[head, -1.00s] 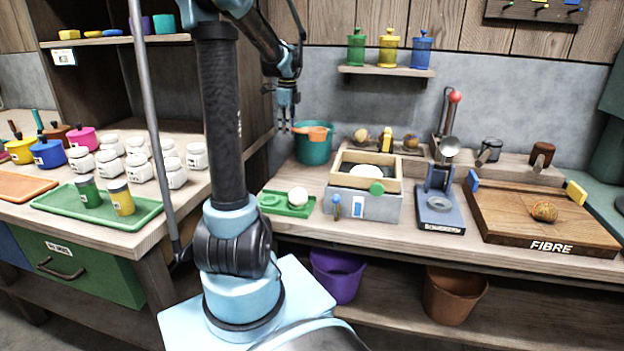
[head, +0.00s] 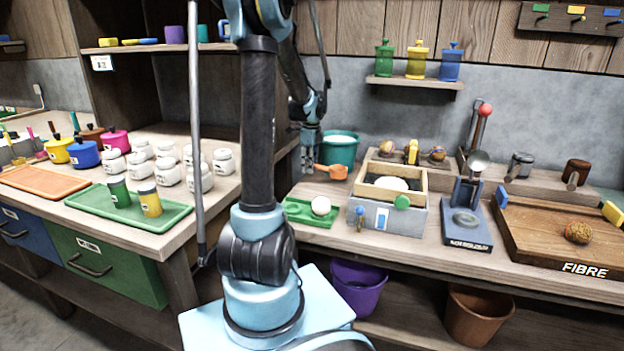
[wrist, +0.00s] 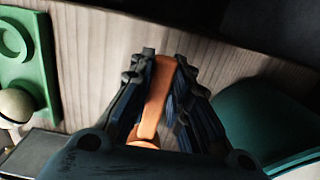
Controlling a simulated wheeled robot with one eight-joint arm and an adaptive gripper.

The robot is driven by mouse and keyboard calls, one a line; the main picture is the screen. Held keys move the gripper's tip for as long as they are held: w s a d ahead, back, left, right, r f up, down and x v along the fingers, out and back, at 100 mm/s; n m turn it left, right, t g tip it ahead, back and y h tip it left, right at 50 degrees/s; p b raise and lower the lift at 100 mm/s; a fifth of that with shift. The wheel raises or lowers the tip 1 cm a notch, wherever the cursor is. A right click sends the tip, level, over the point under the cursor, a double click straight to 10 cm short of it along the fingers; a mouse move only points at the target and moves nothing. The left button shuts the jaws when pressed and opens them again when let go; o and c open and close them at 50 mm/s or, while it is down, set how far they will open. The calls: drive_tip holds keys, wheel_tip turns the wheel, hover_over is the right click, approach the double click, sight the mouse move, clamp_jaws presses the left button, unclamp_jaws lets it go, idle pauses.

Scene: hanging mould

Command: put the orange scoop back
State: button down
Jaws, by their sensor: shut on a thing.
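The orange scoop (head: 332,172) is in my gripper (head: 309,135), low in front of the teal bucket (head: 350,152). Its cup points to the right in the head view. In the wrist view the orange handle (wrist: 157,92) lies between the two dark fingers of my gripper (wrist: 160,75), and the cup is mostly hidden below. I cannot tell whether the scoop touches the bench.
A green tray (head: 297,211) with a white ball (head: 320,205) lies in front. A grey box with a wooden frame (head: 420,181) stands to the right. Bare bench (head: 315,188) shows below the scoop. A thin grey pole (head: 197,130) stands left of my arm.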

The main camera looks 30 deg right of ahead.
sight(309, 183)
drive_tip(key=shift+f, duration=2.35)
drive_tip(key=c, duration=1.5)
unclamp_jaws()
